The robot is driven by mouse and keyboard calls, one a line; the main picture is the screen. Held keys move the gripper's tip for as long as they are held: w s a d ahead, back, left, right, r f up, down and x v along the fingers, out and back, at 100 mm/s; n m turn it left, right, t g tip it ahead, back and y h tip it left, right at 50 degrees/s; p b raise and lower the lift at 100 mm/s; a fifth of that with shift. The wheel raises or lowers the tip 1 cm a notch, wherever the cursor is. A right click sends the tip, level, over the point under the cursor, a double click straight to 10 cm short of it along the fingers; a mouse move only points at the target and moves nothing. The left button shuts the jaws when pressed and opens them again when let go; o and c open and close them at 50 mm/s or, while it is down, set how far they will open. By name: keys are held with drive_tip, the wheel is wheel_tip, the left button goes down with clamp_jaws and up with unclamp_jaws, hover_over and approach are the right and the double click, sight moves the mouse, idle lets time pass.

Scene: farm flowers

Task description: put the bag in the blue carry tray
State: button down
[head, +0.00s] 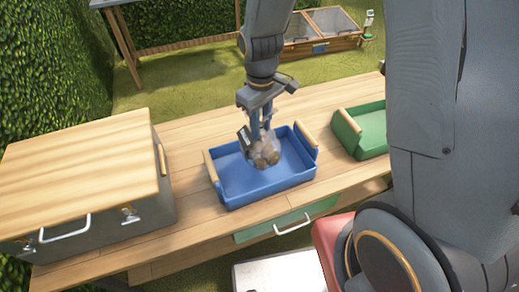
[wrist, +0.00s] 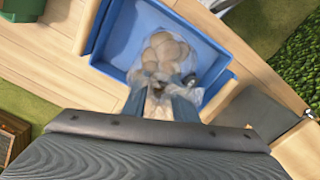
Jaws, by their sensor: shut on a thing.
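The bag (head: 265,152) is clear, with several round tan things inside. My gripper (head: 258,135) is shut on its top and points down over the blue carry tray (head: 240,194). In the head view the bag appears within the tray's outline; I cannot tell whether it touches the tray floor. In the wrist view the bag (wrist: 165,52) hangs from my gripper (wrist: 158,92), with the blue tray (wrist: 105,68) around and behind it. The tray has wooden handles at its left and right ends.
A green carry tray (head: 367,132) stands to the right on the wooden table (head: 190,150). A large metal box with a wooden lid (head: 80,165) stands at the left. Bare tabletop lies between the box and the blue tray. A hedge (head: 50,60) rises behind the box.

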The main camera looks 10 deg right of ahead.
sight(261, 117)
drive_tip(key=shift+f+p, duration=0.45)
drive_tip(key=shift+f, duration=3.55)
drive_tip(key=c, duration=1.4)
unclamp_jaws()
drive_tip(key=shift+c, duration=0.2)
wheel_tip(261, 117, up, 12)
drive_tip(key=shift+r+b, duration=0.1)
drive_tip(key=shift+b, duration=0.7)
drive_tip(key=s+d+r+m, duration=0.4)
drive_tip(key=s+d+m, duration=0.3)
drive_tip(key=s+d, duration=0.2)
drive_tip(key=shift+s+d+t, duration=0.3)
drive_tip(key=shift+s+d, duration=0.05)
drive_tip(key=shift+s, duration=0.7)
